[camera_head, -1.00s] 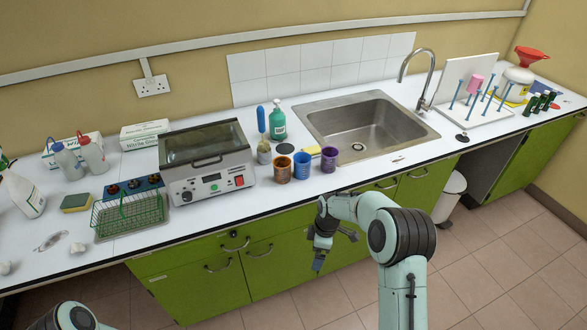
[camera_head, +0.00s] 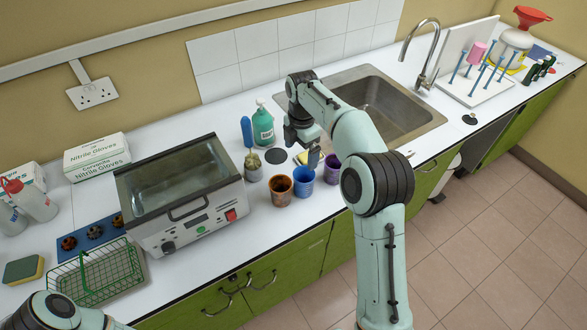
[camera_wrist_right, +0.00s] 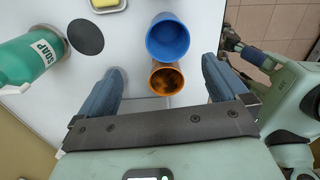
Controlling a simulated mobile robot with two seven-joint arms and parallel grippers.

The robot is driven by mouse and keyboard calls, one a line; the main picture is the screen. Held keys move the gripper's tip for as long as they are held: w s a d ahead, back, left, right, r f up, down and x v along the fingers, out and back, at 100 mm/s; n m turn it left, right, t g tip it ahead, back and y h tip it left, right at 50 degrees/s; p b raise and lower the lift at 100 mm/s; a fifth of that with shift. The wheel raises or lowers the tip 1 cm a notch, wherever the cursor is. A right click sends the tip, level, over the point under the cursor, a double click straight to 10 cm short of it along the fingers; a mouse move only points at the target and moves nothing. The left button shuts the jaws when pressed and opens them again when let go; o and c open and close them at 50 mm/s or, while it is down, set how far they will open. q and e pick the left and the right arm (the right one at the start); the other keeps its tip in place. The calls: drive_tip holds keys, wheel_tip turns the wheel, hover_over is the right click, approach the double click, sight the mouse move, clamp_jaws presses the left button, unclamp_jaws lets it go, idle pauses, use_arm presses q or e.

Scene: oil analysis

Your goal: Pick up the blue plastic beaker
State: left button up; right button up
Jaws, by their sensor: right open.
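The blue plastic beaker (camera_head: 303,183) stands upright on the white worktop, between an orange beaker (camera_head: 281,190) and a purple beaker (camera_head: 332,169). My right gripper (camera_head: 313,158) is above the worktop, just behind the blue beaker in the head view. In the right wrist view the open, empty fingers (camera_wrist_right: 163,66) spread either side of the orange beaker (camera_wrist_right: 166,80). The open-topped blue beaker (camera_wrist_right: 167,38) shows just beyond the fingertips. The purple beaker does not show there. My left arm shows at the lower left, but its gripper is out of frame.
A green soap bottle (camera_head: 263,127) stands behind the beakers, with a blue-handled brush (camera_head: 247,131) beside it. A water bath (camera_head: 185,196) is on the left, the sink (camera_head: 400,125) on the right. A sponge dish (camera_wrist_right: 107,5) lies near the blue beaker.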

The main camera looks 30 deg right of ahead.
drive_tip(key=b, duration=0.1)
approach(304, 181)
drive_tip(key=shift+s+a+f, duration=0.25)
drive_tip(key=shift+s+a, duration=0.3)
drive_tip(key=shift+s, duration=0.05)
drive_tip(key=shift+s+a+f, duration=0.25)
drive_tip(key=shift+s+a, duration=0.25)
drive_tip(key=shift+s, duration=0.05)
drive_tip(key=shift+d+f+b, duration=0.15)
drive_tip(key=shift+f+b, duration=0.1)
drive_tip(key=shift+f, duration=1.15)
drive_tip(key=shift+d+f+b, duration=0.15)
drive_tip(key=shift+f+b, duration=0.05)
drive_tip(key=shift+f, duration=1.15)
use_arm(q)
drive_tip(key=s+f, duration=0.1)
drive_tip(key=s, duration=0.1)
drive_tip(key=s+f, duration=0.1)
drive_tip(key=shift+s+f, duration=0.3)
drive_tip(key=shift+s, duration=0.05)
use_arm(e)
drive_tip(key=c, duration=1)
drive_tip(key=shift+c, duration=0.2)
drive_tip(key=shift+r, duration=0.2)
